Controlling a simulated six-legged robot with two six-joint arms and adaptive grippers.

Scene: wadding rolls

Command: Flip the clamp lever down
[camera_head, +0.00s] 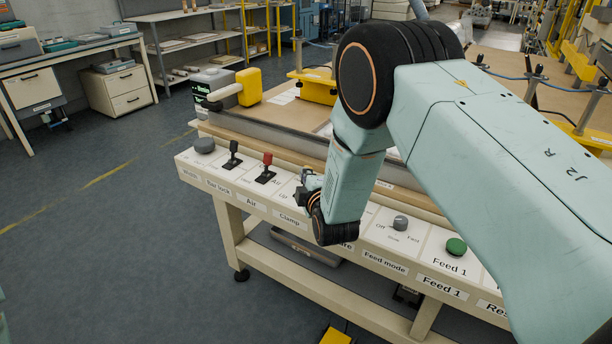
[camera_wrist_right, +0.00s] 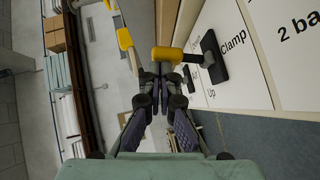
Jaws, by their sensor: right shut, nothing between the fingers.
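The clamp lever shows in the right wrist view, with a yellow handle (camera_wrist_right: 167,54) on a stem and a black base (camera_wrist_right: 213,58) beside the printed words "Clamp" and "Up". The handle sticks out from the panel. In the head view my right gripper (camera_head: 306,185) is over the panel above the "Clamp" label (camera_head: 289,218) and hides the lever. In the wrist view my right gripper (camera_wrist_right: 158,77) is shut and empty, its tips close to the yellow handle. I cannot tell whether they touch. My left gripper is not in view.
The panel also carries a black lever (camera_head: 233,150), a red-topped lever (camera_head: 267,162), a grey knob (camera_head: 204,145), a grey selector (camera_head: 400,223) and a green button (camera_head: 456,246). Yellow clamp-like parts (camera_head: 318,88) stand on the bench behind. Open floor (camera_head: 120,240) lies left.

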